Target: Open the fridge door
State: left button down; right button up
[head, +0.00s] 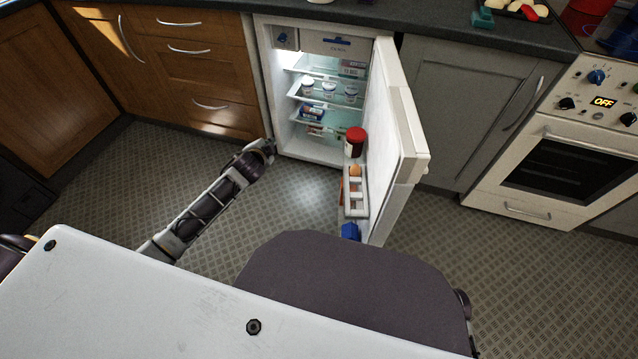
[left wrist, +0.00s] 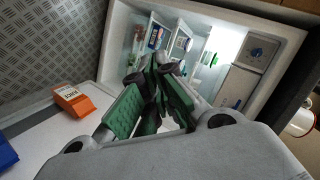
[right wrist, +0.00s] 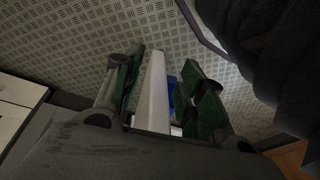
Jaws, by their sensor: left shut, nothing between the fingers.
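The white fridge (head: 262,55) stands under the counter, its lit shelves showing. Its door (head: 390,110) is swung wide open to the right. The left wrist view also shows the fridge interior (left wrist: 238,85). My left gripper (head: 266,150) is shut and empty, in front of the left side of the fridge opening; its fingertips come together in the left wrist view (left wrist: 160,62). My right gripper (right wrist: 160,85) is hidden in the head view. In the right wrist view its fingers are apart, with a white strip (right wrist: 152,85), apparently the door edge, between them; contact is unclear.
The door shelves hold a red-lidded jar (head: 355,141), a blue item (head: 350,231) and an orange carton (left wrist: 75,100). Wooden drawers (head: 200,70) stand left of the fridge. A grey cabinet (head: 455,100) and an oven (head: 550,150) stand right. Floor left of my left arm is clear.

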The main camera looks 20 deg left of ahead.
pick_arm(q)
jog(key=w+d+r+m+t+h+b, duration=0.1)
jog(key=w+r+m+t+h, duration=0.55)
jog(key=m, duration=0.75)
jog(key=s+d+m+g+h, duration=0.4)
jog(key=s+m+g+h, duration=0.3)
jog(key=m, duration=0.8)
jog(key=s+d+m+g+h, duration=0.4)
jog(key=s+m+g+h, duration=0.3)
jog(key=s+m+g, duration=0.5)
jog(key=s+m+b, duration=0.1)
jog(key=s+m, duration=0.1)
jog(key=m, duration=0.1)
jog(key=shift+s+r+m, duration=0.15)
jog(key=shift+r+m, duration=0.1)
jog(key=shift+m, duration=0.05)
pick_arm(e)
jog(key=w+a+r+t+y, duration=0.1)
jog(key=w+a+r+t, duration=0.1)
jog(key=r, duration=0.3)
jog(key=shift+w+r, duration=0.2)
jog(key=shift+w, duration=0.35)
pick_arm(q)
jog(key=shift+d+g, duration=0.15)
jog(key=shift+g, duration=0.1)
